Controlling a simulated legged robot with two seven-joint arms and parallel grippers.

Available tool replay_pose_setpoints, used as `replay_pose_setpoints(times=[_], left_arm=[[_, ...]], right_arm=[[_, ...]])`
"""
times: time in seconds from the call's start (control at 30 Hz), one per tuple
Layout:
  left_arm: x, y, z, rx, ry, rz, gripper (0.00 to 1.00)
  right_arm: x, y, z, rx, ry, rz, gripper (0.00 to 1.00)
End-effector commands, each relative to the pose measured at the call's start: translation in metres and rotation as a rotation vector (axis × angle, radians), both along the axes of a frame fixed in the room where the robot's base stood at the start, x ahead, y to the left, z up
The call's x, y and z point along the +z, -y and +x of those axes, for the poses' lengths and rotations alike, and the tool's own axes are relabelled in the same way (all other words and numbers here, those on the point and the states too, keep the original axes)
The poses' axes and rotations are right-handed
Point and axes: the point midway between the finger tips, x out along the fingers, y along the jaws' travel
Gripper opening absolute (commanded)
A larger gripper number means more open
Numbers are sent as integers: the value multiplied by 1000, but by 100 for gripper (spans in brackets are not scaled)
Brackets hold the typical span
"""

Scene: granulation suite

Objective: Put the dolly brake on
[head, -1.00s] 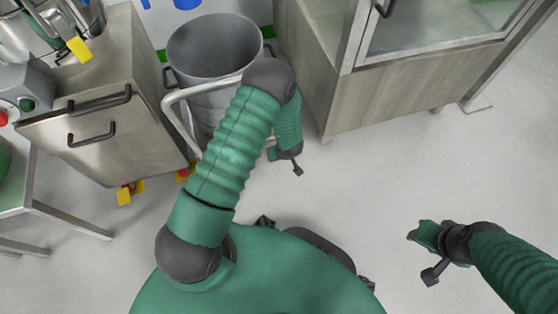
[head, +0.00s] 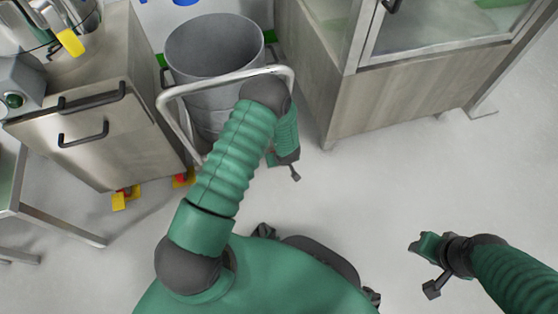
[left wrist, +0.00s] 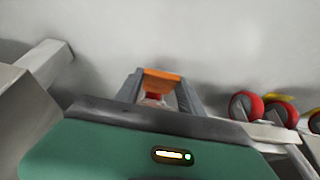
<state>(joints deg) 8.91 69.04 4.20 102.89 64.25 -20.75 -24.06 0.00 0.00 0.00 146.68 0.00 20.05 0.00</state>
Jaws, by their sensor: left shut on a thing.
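The dolly's pale tube handle (head: 222,80) rises around a grey drum (head: 215,45) at the upper left of the head view.
A steel cabinet (head: 95,140) with yellow-and-red casters (head: 124,198) stands left of the drum. A wood-fronted cabinet (head: 390,100) stands close on the right. Red wheels (left wrist: 245,106) show at the right of the left wrist view. Floor (head: 380,190) in front is clear.

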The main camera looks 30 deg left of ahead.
Motion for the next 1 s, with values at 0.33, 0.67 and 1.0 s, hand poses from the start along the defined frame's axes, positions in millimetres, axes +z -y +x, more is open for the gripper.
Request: replay_pose_setpoints(times=[0.33, 0.67, 1.0], left_arm=[[-2, 1, 0, -1, 11, 14, 5], [-12, 6, -4, -7, 118, 140, 5], [-26, 9, -7, -7, 283, 333, 5]], right_arm=[[-2, 0, 0, 0, 0, 0, 41], [-9, 0, 0, 0, 0, 0, 41], [-18, 0, 0, 0, 0, 0, 41]])
